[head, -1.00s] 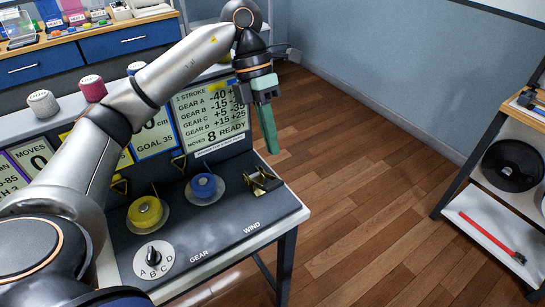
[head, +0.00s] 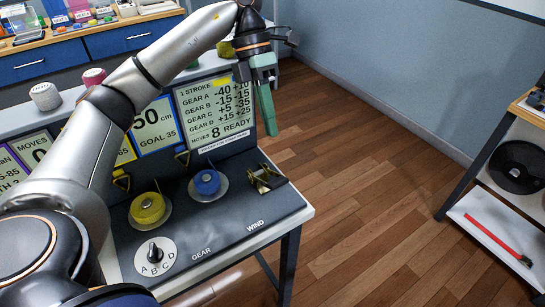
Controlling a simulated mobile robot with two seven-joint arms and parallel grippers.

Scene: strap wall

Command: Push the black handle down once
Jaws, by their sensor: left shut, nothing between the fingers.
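The control panel (head: 222,228) carries the labels GEAR and WIND. Near the WIND label, at its right end, sits a small brass-coloured bracket mechanism (head: 265,179) with a dark part between its sides. I take this dark part to be the black handle; its exact shape and tilt are too small to tell. My left gripper (head: 267,131) has green fingers, shut and empty, pointing down. In the picture it is above the mechanism and apart from it, in front of the right edge of the display board. My right gripper is not in view.
The display board (head: 213,108) stands behind, reading 8 moves, READY. A shelf (head: 500,243) stands at right. Open floor lies between.

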